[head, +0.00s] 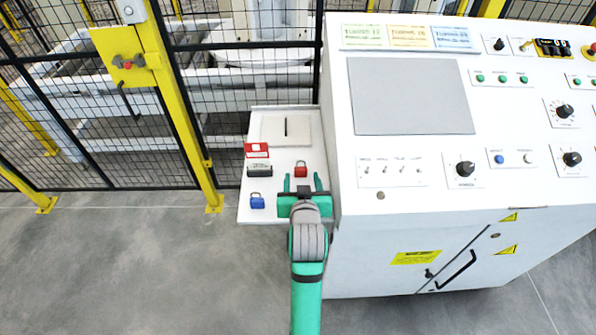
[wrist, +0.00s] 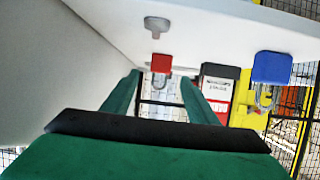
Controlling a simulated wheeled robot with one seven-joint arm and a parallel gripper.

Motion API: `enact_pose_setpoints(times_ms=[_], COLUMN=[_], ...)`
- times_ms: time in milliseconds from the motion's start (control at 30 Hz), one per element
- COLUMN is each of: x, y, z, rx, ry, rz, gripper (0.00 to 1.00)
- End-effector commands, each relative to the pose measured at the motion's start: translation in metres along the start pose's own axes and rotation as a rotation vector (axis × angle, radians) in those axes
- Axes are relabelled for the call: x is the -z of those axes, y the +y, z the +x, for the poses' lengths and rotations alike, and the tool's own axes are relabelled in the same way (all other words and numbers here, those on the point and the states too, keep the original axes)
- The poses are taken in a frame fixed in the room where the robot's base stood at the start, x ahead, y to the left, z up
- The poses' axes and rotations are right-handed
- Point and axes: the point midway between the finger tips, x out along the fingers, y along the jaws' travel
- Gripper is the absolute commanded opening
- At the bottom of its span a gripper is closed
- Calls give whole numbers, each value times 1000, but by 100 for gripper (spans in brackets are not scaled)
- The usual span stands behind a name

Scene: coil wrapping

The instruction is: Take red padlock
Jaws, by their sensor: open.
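The red padlock (head: 300,169) is on the white side panel beside the control console. My gripper (head: 303,182) is just on the near side of it, fingers apart and pointing at it. In the wrist view the red padlock (wrist: 160,63) shows beyond and between the green fingertips (wrist: 159,78), with its shackle partly visible. The fingers are open with nothing held, and I see no contact with the padlock. In the head view, my gripper and arm hide part of the panel's near right corner.
A blue padlock (head: 257,201) sits on the panel at the near left. A black labelled item (head: 259,170) and a red-and-white tag (head: 257,150) lie left of the red padlock. The console (head: 350,180) rises close on the right. A yellow-framed mesh fence (head: 180,110) stands behind.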

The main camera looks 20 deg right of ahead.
Motion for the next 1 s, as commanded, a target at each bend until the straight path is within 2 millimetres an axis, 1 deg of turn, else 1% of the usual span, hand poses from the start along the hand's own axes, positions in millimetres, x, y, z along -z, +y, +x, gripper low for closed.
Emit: enact_pose_setpoints(times_ms=[33, 100, 267, 333, 500, 600, 733, 933, 967, 1000], x=[1, 0, 0, -1, -6, -5, -5, -5, -5, -5], y=[0, 0, 0, 0, -2, -1, -1, -1, -1, -1], z=[7, 14, 22, 29, 53, 65, 72, 72, 72, 72], rx=[0, 0, -1, -1, 0, 0, 0, -1, -1, 0], ry=[1, 1, 2, 1, -1, 1, 1, 2, 2, 2], rz=[0, -1, -1, -1, -2, -2, -3, -3, -3, -3], gripper=[53, 53, 53, 53, 53, 53, 53, 53, 51, 41])
